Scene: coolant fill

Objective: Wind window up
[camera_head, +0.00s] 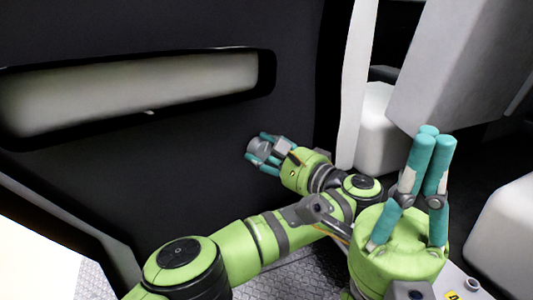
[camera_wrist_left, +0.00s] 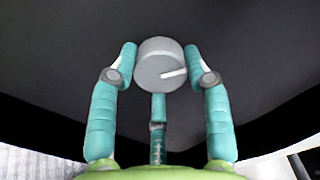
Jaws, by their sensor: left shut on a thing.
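A round grey knob (camera_head: 259,147) sits on the dark door panel (camera_head: 190,160), below and right of the light recess. In the left wrist view the knob (camera_wrist_left: 160,64) shows a pale line on its face, pointing to the right. My left gripper (camera_head: 263,151) has its teal fingers around the knob and is shut on it. In the left wrist view my left gripper (camera_wrist_left: 159,75) has one finger on each side of the knob and one below. My right gripper (camera_head: 428,145) points upward at the right, away from the door, with its fingertips close together and nothing seen between them.
A long pale recess (camera_head: 140,92) with a black rim runs across the upper door panel. A white pillar (camera_head: 355,80) stands right of the door. White seat-like shapes (camera_head: 505,235) and a grey panel (camera_head: 455,65) lie at the right.

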